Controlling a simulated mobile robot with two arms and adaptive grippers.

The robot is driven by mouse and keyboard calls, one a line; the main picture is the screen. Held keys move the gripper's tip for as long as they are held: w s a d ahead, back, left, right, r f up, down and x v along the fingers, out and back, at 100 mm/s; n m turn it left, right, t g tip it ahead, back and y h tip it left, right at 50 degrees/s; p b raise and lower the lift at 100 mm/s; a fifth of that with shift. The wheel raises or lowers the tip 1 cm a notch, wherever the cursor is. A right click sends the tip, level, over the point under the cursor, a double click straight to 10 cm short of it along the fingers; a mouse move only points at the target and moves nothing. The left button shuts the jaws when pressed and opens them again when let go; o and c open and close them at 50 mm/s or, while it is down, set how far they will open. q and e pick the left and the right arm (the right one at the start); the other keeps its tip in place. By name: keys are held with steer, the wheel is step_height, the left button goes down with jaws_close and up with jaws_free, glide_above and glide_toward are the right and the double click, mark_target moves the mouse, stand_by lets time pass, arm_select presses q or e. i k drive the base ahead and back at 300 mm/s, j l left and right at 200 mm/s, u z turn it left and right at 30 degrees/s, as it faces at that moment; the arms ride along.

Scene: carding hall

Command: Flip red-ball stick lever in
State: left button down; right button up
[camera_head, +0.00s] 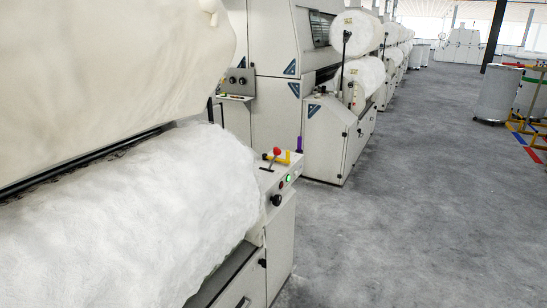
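The stick lever (269,163) with a red ball (277,151) on its end stands on top of the control box (283,212) of the near carding machine, left of the picture's middle. The ball sits at the upper end of a short dark stick. A yellow part (286,157) is right beside it. Whether the lever is tilted in or out is too small to tell. Neither of my grippers shows in the head view.
A large white fibre roll (130,220) fills the near left, with another white mass (105,75) above it. The box's front has a green light (289,178) and a black knob (277,200). A second machine (325,135) stands behind. The grey floor (420,210) is clear.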

mark_target(277, 152)
steer(key=i+l, duration=0.35)
steer(key=i+l+u, duration=0.25)
steer(key=i, duration=0.45)
steer(key=i+l+u, duration=0.25)
steer(key=i+l, duration=0.2)
steer(key=i, duration=0.2)
steer(key=i+l+u, duration=0.25)
steer(key=i+l, duration=0.3)
steer(key=i, duration=0.1)
